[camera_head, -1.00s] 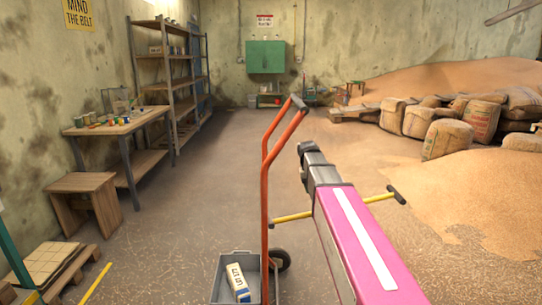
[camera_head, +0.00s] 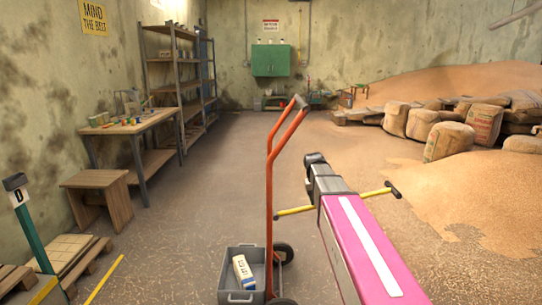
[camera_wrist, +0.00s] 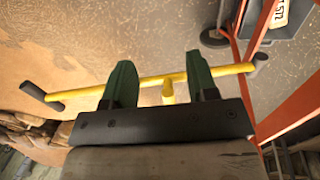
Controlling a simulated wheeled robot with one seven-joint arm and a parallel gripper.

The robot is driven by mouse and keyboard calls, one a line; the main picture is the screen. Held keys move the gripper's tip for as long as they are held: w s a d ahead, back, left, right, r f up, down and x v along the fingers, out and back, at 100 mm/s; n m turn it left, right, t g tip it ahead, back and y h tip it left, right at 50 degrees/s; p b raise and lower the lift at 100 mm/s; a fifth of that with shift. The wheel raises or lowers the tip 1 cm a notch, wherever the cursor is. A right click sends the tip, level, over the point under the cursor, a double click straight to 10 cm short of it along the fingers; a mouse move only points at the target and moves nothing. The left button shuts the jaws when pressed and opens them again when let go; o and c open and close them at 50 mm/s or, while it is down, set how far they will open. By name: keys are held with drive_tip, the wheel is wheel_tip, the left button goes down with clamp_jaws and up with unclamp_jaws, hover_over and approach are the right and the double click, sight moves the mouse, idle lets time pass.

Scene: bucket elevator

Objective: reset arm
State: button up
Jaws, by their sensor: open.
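In the wrist view, my gripper (camera_wrist: 159,60) is open, with its two green fingers spread apart. A yellow bar with dark ends (camera_wrist: 232,69) crosses the view at the fingers, and a short yellow stem shows between them. I cannot tell whether the fingers touch the bar. In the head view, my pink arm reaches forward at lower right. The yellow bar (camera_head: 296,210) sticks out on both sides of it there, its middle hidden behind the arm. My gripper is not visible in the head view.
An orange hand trolley (camera_head: 270,190) stands just left of my arm, beside a grey crate (camera_head: 227,270) holding a labelled carton (camera_head: 243,271). A stool (camera_head: 97,180) and workbench (camera_head: 130,128) line the left wall. Sacks (camera_head: 448,140) and heaped grain lie right. Mid-floor is clear.

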drive_tip(key=s+a+f+y, duration=0.1)
drive_tip(key=s+f+y, duration=0.1)
drive_tip(key=s+f, duration=1.5)
drive_tip(key=s, duration=0.3)
drive_tip(key=shift+a+f, duration=0.15)
drive_tip(key=shift+f, duration=0.25)
